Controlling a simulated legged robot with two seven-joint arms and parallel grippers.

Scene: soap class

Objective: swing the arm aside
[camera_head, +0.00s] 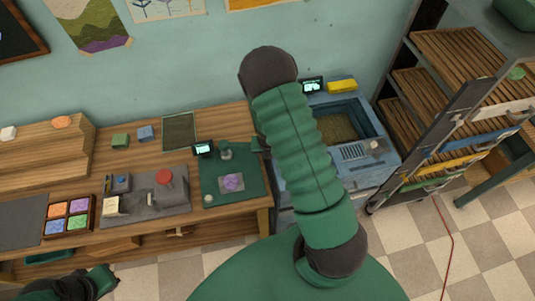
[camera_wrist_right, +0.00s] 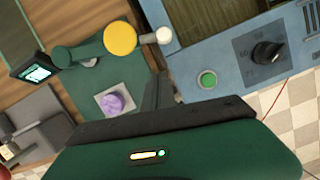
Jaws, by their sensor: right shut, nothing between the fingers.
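My right arm (camera_head: 300,150) rises through the middle of the head view and hides much of the bench edge and blue machine behind it. My right gripper (camera_wrist_right: 158,92) shows in the wrist view with its dark fingers together and empty. It is above the gap between the green mat (camera_wrist_right: 85,75) and the blue machine (camera_wrist_right: 205,75). A purple soap (camera_wrist_right: 112,102) lies on a pale square plate left of the fingers; it also shows in the head view (camera_head: 232,182). My left gripper (camera_head: 95,284) is at the bottom left, dark and small, its jaws unclear.
A small screen (camera_head: 203,149) and a green stand with a yellow disc (camera_wrist_right: 120,38) are at the mat's back. A grey press with a red knob (camera_head: 165,177) and a tray of coloured soaps (camera_head: 68,214) are left. A slatted rack (camera_head: 455,60) stands right, with open floor before it.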

